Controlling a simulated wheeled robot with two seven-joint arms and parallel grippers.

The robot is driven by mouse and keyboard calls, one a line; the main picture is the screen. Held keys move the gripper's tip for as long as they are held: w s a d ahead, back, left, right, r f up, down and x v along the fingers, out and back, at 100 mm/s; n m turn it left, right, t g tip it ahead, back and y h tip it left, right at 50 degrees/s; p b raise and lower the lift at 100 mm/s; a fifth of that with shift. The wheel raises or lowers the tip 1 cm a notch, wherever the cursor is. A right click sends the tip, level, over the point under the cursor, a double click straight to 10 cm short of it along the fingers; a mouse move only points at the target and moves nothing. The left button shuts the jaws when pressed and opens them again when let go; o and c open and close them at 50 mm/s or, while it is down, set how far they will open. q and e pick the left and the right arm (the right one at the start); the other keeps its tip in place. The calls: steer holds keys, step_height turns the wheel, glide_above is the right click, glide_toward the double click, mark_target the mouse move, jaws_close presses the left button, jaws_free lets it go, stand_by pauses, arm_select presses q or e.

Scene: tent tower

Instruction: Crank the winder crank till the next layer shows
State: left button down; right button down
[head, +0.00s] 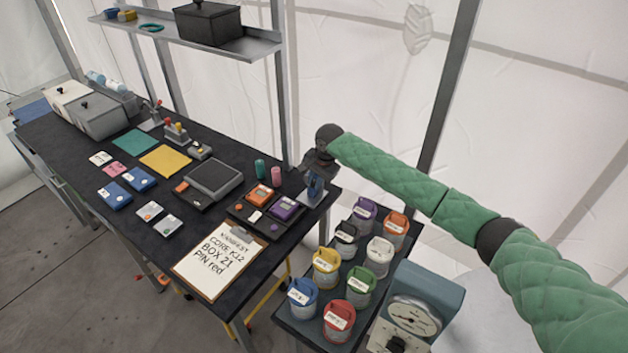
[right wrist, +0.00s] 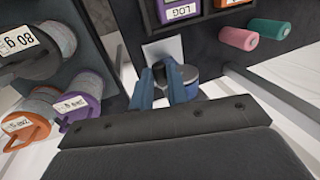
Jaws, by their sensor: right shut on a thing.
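The winder (head: 314,188) is a small blue device on a light grey plate at the table's right corner. In the right wrist view the winder (right wrist: 210,88) is partly hidden behind my fingers. My right gripper (head: 316,168) reaches in from the right, over the winder. In the right wrist view my right gripper (right wrist: 167,88) is shut on a dark upright piece between its blue fingers, which appears to be the crank handle (right wrist: 160,70). The layer on the winder cannot be made out. My left gripper is not in view.
A clipboard (head: 222,262) reading "CORE K12 BOX 21 PIN red" lies at the table's front. Orange and purple boxes (head: 284,208) and teal and pink rolls (head: 276,175) sit near the winder. A lower stand holds several lidded tins (head: 327,262) and a dial scale (head: 415,312).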

steer(key=shift+s+d+f+t+y+b, duration=0.15)
steer(key=shift+d+f+t+y+b, duration=0.1)
steer(key=shift+f+t+y+b, duration=0.4)
steer(key=shift+s+d+f+t+y+b, duration=0.2)
steer(key=shift+t+y+b, duration=0.3)
steer(key=shift+y, duration=0.45)
steer(key=shift+s+d+f+t+y+b, duration=0.15)
steer(key=shift+d+f+t+y+b, duration=0.1)
steer(key=shift+f+t+y+b, duration=0.4)
steer(key=c, duration=1.4)
jaws_free()
steer(key=shift+r, duration=0.25)
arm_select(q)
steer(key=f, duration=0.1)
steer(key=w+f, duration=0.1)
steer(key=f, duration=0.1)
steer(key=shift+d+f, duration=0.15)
arm_select(e)
steer(key=shift+o, duration=0.2)
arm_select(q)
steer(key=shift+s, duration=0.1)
